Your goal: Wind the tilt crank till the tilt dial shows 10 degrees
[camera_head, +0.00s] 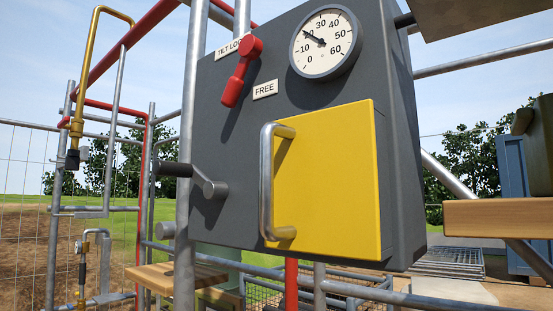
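The tilt dial (325,42) is a round white gauge at the top of a dark grey box, marked from 0 to 60. Its black needle points up and left at about where 20 would be, covering that number. The tilt crank (213,188) is on the box's lower left, a short metal arm with a dark grip (172,170) pointing left, partly behind a grey upright pipe. A red lever (238,80) hangs down and slightly left between a partly covered "TILT LO" label (230,47) and a "FREE" label (265,90). Neither of my grippers is in view.
A yellow door (335,185) with a metal bar handle (266,185) sticks out from the box, right of the crank. The grey upright pipe (188,130) passes close to the crank. Red and grey rails and a brass pipe (84,70) stand at left. A wooden ledge (500,218) is at right.

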